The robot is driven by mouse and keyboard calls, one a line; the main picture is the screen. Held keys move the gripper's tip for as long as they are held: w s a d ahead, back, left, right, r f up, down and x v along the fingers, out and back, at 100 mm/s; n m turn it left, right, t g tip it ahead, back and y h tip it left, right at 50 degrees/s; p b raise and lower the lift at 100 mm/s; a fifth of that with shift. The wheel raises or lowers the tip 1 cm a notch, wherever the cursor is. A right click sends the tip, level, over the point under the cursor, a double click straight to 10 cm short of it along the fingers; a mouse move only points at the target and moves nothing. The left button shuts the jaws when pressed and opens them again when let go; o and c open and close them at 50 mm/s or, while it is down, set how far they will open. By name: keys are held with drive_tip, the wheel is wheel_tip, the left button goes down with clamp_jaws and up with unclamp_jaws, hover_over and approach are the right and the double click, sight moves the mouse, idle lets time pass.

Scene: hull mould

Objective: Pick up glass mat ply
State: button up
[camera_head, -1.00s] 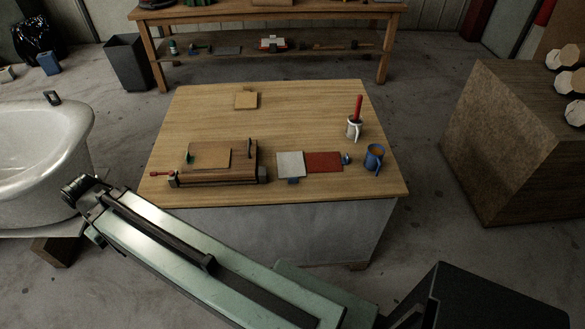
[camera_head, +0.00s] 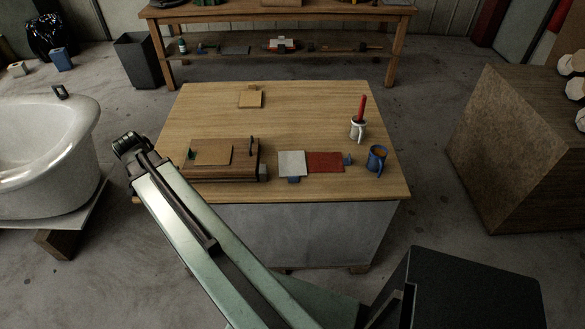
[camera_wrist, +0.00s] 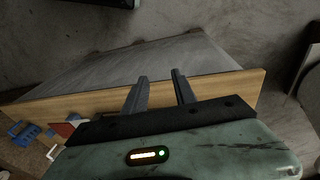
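A pale grey-white square sheet (camera_head: 292,163), which looks like the glass mat ply, lies flat on the wooden table (camera_head: 215,112), left of a red sheet (camera_head: 325,162). A small blue piece (camera_head: 294,179) shows at its front edge. In the wrist view, my gripper (camera_wrist: 159,75) has two dark fingers spread apart with nothing between them. Beyond them are the table's edge and grey side, with the red sheet (camera_wrist: 62,129) at lower left. In the head view my arm reaches to the table's left front corner; its fingers cannot be made out.
A brown wooden box-like piece (camera_head: 240,165) stands left of the sheets. A small tan block (camera_head: 250,98) lies farther back. A white tub (camera_head: 45,150) stands left.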

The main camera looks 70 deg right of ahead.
drive_tip(key=s+d+m+g+b, duration=0.1)
drive_tip(key=s+d+m, duration=0.95)
drive_tip(key=d, duration=0.55)
drive_tip(key=m+g, duration=0.2)
drive_tip(key=m, duration=0.5)
approach(292, 174)
drive_tip(key=s+a+r, duration=0.2)
drive_tip(key=s+a, duration=0.1)
drive_tip(key=b+x, duration=0.2)
drive_tip(key=w+b+x, duration=0.1)
drive_tip(key=b+x, duration=0.4)
drive_tip(key=b, duration=0.1)
drive_tip(key=shift+f, duration=0.55)
drive_tip(key=shift+f+b, duration=0.2)
drive_tip(key=shift+b, duration=0.1)
drive_tip(key=shift+r, duration=0.25)
clamp_jaws()
